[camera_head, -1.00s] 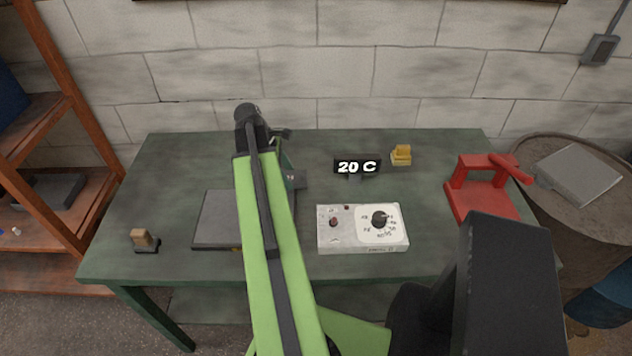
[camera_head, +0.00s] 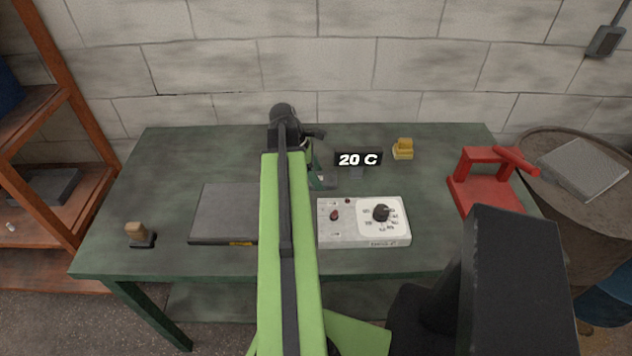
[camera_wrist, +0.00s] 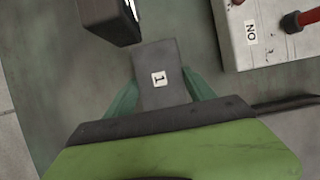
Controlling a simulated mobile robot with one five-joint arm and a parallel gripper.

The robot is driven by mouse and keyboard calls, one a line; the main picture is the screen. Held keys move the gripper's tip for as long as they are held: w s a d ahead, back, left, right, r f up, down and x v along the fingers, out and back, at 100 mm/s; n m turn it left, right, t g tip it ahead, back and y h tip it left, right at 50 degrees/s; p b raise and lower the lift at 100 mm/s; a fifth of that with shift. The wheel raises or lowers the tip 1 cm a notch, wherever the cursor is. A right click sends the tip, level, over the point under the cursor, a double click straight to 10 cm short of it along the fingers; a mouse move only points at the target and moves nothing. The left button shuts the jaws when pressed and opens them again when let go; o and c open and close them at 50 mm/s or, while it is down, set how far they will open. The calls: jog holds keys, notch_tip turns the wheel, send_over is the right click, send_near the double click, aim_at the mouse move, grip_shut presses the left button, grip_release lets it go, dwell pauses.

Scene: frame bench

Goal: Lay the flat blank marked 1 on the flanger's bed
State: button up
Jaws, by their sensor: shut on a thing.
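The flat grey blank marked 1 (camera_wrist: 158,78) is between the green fingers of my gripper (camera_wrist: 161,92), which is shut on it. The label faces the wrist camera. In the head view my gripper (camera_head: 318,168) is above the bench's back middle, left of the temperature display, with my arm hiding part of it. The red bench tool (camera_head: 482,192) with a bar handle, which looks like the flanger, stands at the bench's right end, well apart from the blank. My own dark body part covers its near side.
A dark flat plate (camera_head: 222,215) lies left. A yellow block (camera_head: 403,149) and a small wooden-topped stamp (camera_head: 138,235) are on the green bench (camera_head: 150,180).

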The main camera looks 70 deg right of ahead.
jog(key=shift+f, duration=0.25)
jog(key=o, duration=1.7)
jog(key=shift+r, duration=0.1)
jog(key=shift+r, duration=0.1)
jog(key=shift+r+p, duration=0.2)
jog(key=shift+p, duration=0.2)
jog(key=p+v, duration=1)
jog(key=v, duration=0.1)
jog(key=shift+w+a+r+p, duration=0.1)
jog(key=shift+w+r+p, duration=0.1)
jog(key=shift+r+p, duration=0.15)
